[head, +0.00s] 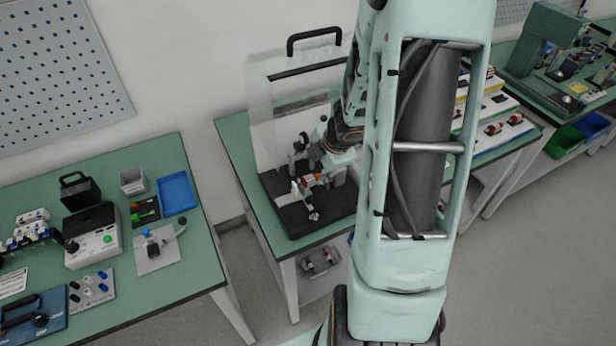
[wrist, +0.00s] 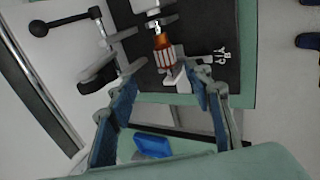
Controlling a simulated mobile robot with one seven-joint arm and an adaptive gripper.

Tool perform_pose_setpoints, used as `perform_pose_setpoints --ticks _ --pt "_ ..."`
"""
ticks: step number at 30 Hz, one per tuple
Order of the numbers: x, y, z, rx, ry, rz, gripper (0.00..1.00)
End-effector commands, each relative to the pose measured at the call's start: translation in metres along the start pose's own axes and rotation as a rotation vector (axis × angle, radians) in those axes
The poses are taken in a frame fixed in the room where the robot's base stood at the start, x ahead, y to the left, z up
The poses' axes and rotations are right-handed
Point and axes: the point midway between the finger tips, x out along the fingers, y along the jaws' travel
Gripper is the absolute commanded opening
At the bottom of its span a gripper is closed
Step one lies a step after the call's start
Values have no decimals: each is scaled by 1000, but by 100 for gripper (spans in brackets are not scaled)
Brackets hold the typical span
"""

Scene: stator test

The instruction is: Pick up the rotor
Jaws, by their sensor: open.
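The rotor (wrist: 165,57) has a copper-orange and white striped body and a thin shaft. In the wrist view it lies in a test fixture, between pale supports (wrist: 178,80) on a black base (wrist: 208,42). In the head view the rotor (head: 314,177) is small and partly hidden by fixture parts. My gripper (wrist: 162,82) is open, with its blue-padded fingers apart and nothing between the pads. The rotor lies just beyond the fingertips in the wrist view, roughly centred between them. The head view shows my wrist close over the fixture, with the fingers hard to make out.
A clear guard panel with a black handle (head: 314,38) stands behind the fixture. A black ball-ended lever (wrist: 60,22) is left of the rotor in the wrist view. A blue bin (wrist: 153,146) shows below the table edge. Another bench (head: 150,270) stands at left.

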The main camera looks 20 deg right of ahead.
Motion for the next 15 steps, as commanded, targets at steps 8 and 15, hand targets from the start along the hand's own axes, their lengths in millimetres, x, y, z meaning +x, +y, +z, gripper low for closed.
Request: perform_pose_setpoints --ticks 8,15 --pt "24 -3 0 2 -1 -3 46" --pt "46 -2 0 2 -2 -2 46"
